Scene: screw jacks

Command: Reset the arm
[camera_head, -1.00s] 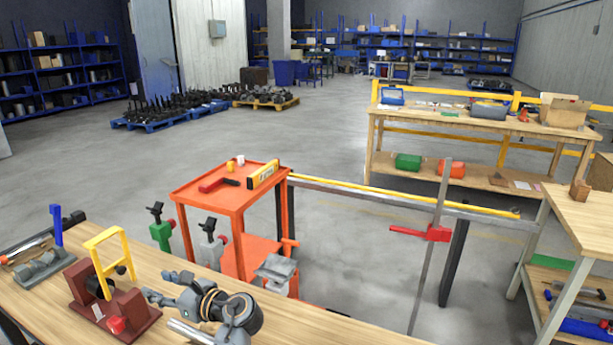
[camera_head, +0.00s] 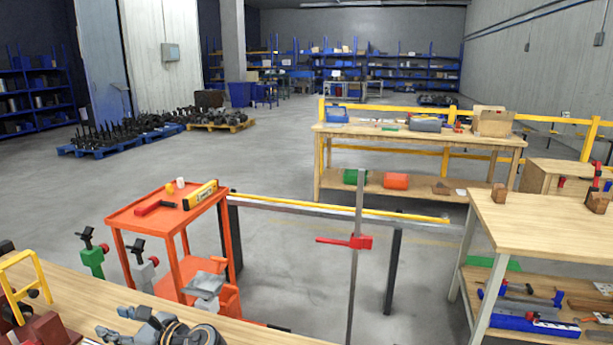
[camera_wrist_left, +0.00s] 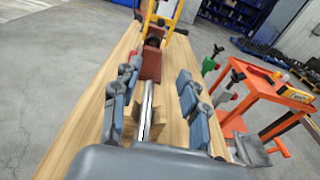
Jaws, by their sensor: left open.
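My left gripper (camera_head: 135,325) is at the bottom left of the head view, above the wooden bench (camera_head: 95,295), partly cut off by the frame edge. In the left wrist view the left gripper (camera_wrist_left: 155,105) has its grey-blue fingers wide apart. A dark red device with a yellow frame (camera_head: 20,285) stands on the bench left of the gripper. It also shows ahead in the wrist view (camera_wrist_left: 150,62). My right gripper is not in view.
A red clamp on an upright bar (camera_head: 355,242) and another wooden table (camera_head: 560,230) are to the right. The middle floor is open.

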